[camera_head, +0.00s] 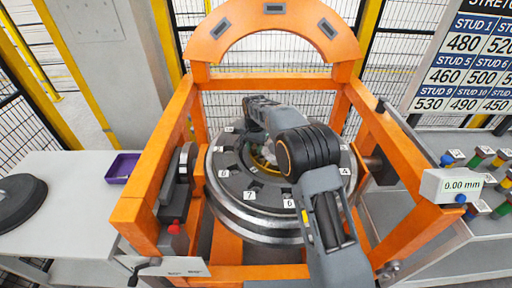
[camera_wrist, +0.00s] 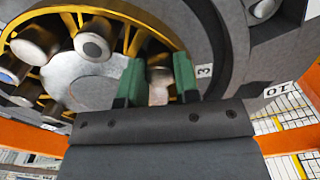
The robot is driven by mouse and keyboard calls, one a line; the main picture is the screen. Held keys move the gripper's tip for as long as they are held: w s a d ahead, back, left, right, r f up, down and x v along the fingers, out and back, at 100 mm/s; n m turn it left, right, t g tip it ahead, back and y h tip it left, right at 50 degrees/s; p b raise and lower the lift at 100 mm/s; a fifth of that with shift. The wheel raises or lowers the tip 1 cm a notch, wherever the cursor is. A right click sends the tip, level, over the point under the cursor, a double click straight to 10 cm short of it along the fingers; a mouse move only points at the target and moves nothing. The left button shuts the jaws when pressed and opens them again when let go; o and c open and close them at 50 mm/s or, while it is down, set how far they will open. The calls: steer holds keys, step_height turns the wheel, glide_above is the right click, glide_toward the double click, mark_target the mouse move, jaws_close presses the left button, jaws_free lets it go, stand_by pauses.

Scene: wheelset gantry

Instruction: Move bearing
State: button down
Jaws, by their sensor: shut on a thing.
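The bearing shows in the wrist view as a yellow cage with several silver rollers (camera_wrist: 92,46), around a grey round centre. My gripper (camera_wrist: 158,80) has two green fingers shut on the bearing's near right edge, one on each side of a roller. In the head view, only a yellow part of the bearing (camera_head: 262,158) shows, at the middle of the dark numbered wheel ring (camera_head: 235,180). My arm hides the gripper there. I cannot tell whether the bearing is seated in the ring or raised above it.
An orange gantry frame (camera_head: 150,190) surrounds the wheel, with an arch behind. A grey table (camera_head: 60,190) on the left holds a purple tray (camera_head: 122,168) and a dark disc (camera_head: 22,200). A 0.00 mm readout (camera_head: 460,185) and coloured studs (camera_head: 487,153) stand on the right.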

steer(key=shift+w+r+m+p, duration=0.15)
steer(key=shift+w+m+p, duration=0.3)
steer(key=shift+w+m, duration=0.4)
steer(key=shift+w, duration=0.1)
steer(key=c, duration=0.8)
jaws_free()
steer(key=shift+c, duration=0.2)
step_height(320, 180, up, 14)
steer(key=shift+f, duration=0.2)
